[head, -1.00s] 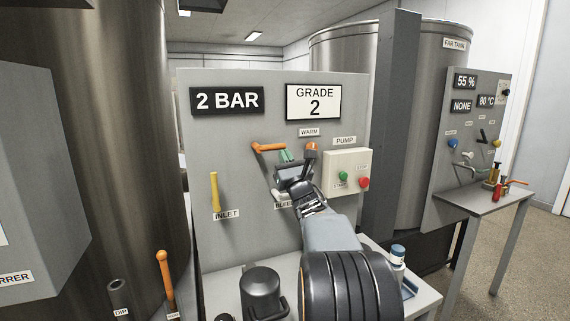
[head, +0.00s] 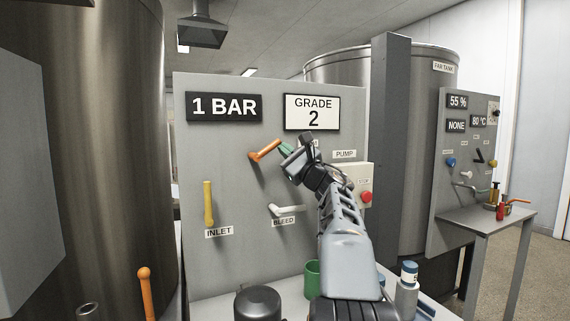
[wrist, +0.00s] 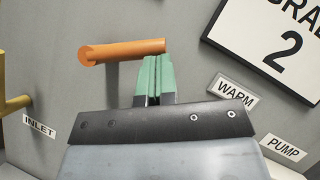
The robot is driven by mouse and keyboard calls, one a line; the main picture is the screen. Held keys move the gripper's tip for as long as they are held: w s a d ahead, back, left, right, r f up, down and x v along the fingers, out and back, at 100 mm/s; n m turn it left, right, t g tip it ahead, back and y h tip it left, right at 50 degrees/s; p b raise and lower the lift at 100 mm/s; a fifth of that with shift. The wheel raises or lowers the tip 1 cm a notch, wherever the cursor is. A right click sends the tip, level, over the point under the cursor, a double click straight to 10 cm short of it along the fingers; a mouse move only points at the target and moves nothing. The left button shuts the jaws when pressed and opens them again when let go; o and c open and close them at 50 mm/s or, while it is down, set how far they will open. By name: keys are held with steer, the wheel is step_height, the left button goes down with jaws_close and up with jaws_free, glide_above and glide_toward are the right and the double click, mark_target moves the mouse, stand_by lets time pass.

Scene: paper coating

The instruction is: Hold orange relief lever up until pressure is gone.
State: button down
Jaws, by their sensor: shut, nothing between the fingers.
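The orange relief lever (head: 265,150) is on the grey panel, with its right end tilted up in the head view. It also shows in the wrist view (wrist: 120,50). My gripper (head: 286,149) is shut and empty, with its green fingertips pressed together at the lever's right end. In the wrist view the fingertips (wrist: 153,75) sit just under that end and seem to touch it. The lever is beside the fingers, not between them. The pressure display (head: 224,107) reads 1 BAR.
A yellow inlet lever (head: 208,203) and a white bleed lever (head: 287,210) are lower on the panel. The pump box with a red button (head: 366,197) is to the right, partly behind my arm. A green cup (head: 312,280) and a bottle (head: 407,290) stand below.

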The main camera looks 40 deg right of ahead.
steer(key=shift+a+r, duration=0.15)
steer(key=shift+r, duration=0.45)
stand_by(2.8)
